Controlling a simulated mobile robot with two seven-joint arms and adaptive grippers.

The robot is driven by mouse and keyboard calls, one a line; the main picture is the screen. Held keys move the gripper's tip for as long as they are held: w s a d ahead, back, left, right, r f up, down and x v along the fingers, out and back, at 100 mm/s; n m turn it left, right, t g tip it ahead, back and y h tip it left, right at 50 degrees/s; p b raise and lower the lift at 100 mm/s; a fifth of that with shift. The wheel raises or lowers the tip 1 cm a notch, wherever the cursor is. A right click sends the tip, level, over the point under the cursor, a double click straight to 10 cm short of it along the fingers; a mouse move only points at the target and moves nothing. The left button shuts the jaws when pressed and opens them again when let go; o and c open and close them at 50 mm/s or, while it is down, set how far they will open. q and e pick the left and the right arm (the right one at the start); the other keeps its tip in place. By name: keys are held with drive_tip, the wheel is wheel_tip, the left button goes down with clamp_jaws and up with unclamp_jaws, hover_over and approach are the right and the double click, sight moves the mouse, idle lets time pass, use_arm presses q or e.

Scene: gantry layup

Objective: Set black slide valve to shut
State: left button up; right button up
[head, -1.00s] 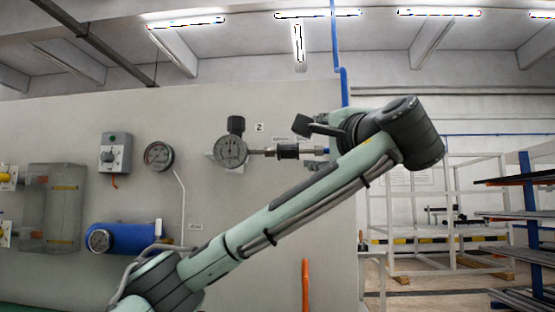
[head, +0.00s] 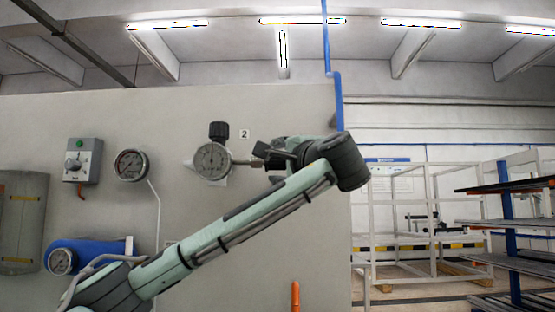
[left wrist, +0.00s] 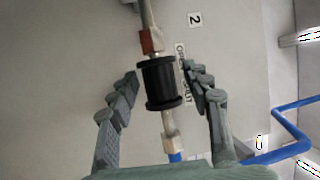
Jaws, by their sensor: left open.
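The black slide valve's sleeve (left wrist: 160,84) shows in the left wrist view on a thin metal pipe line. It sits close to a red-brown fitting (left wrist: 151,41), with a pale metal fitting (left wrist: 170,138) and blue hose at its other end. A partly covered label (left wrist: 180,68) lies beside it on the panel. My left gripper (left wrist: 158,72) is open, with a finger on each side of the sleeve; contact is not clear. In the head view my left gripper (head: 276,157) hides most of the valve. My right gripper is not in view.
Another gauge (head: 131,165), a switch box (head: 82,160) and a blue tank (head: 85,255) are farther left. White frames and racks (head: 515,230) stand at right.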

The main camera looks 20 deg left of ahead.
use_arm(q)
drive_tip(key=shift+w+a, duration=0.15)
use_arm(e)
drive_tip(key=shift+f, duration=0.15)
use_arm(q)
drive_tip(key=shift+c, duration=0.6)
clamp_jaws()
